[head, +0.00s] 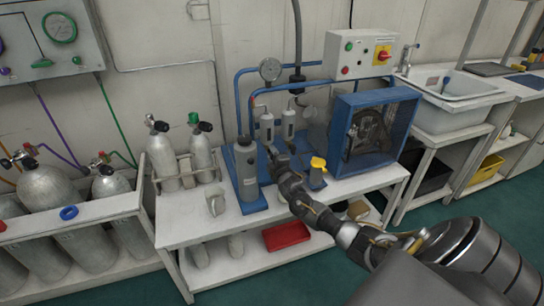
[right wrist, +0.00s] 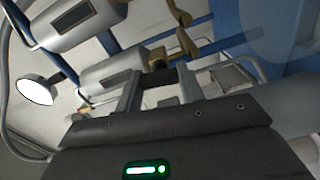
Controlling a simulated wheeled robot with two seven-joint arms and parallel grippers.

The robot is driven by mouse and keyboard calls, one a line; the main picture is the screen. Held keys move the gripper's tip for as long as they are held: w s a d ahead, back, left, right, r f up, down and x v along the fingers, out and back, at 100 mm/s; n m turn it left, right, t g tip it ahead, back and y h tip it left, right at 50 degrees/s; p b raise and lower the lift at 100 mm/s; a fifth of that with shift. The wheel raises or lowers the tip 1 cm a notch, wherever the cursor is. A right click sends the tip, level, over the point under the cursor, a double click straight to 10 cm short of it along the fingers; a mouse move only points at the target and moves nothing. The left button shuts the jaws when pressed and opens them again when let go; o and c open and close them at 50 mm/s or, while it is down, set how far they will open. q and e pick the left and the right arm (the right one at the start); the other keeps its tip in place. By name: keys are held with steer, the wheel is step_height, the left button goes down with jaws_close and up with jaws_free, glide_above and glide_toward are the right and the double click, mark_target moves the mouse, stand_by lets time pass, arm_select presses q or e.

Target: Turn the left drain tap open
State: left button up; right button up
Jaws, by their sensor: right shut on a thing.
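Two grey filter housings, the left (head: 267,128) and the right (head: 289,122), hang side by side over the blue-based unit in the head view. In the right wrist view they lie sideways, the left one (right wrist: 112,75) lower and the right one (right wrist: 85,22) higher. A brass fitting sits at the bottom end of each, the left (right wrist: 157,58) and the right (right wrist: 187,42). My right gripper (head: 277,155) is under the left housing. In the wrist view its fingers (right wrist: 158,88) are shut on the dark handle (right wrist: 158,76) of the left drain tap. My left gripper is not in view.
A grey cylinder (head: 246,172) stands close left of my right gripper. A yellow-topped part (head: 318,164) and a blue fan housing (head: 372,132) stand to its right. Blue pipes and a gauge (head: 270,69) are above. The white table's (head: 185,232) front left is fairly clear.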

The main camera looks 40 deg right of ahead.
steer(key=o, duration=1)
steer(key=shift+w, duration=0.1)
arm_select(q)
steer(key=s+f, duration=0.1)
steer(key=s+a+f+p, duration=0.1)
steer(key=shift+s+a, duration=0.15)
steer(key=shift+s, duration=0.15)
arm_select(e)
steer(key=v, duration=1.1)
steer(key=shift+f, duration=0.1)
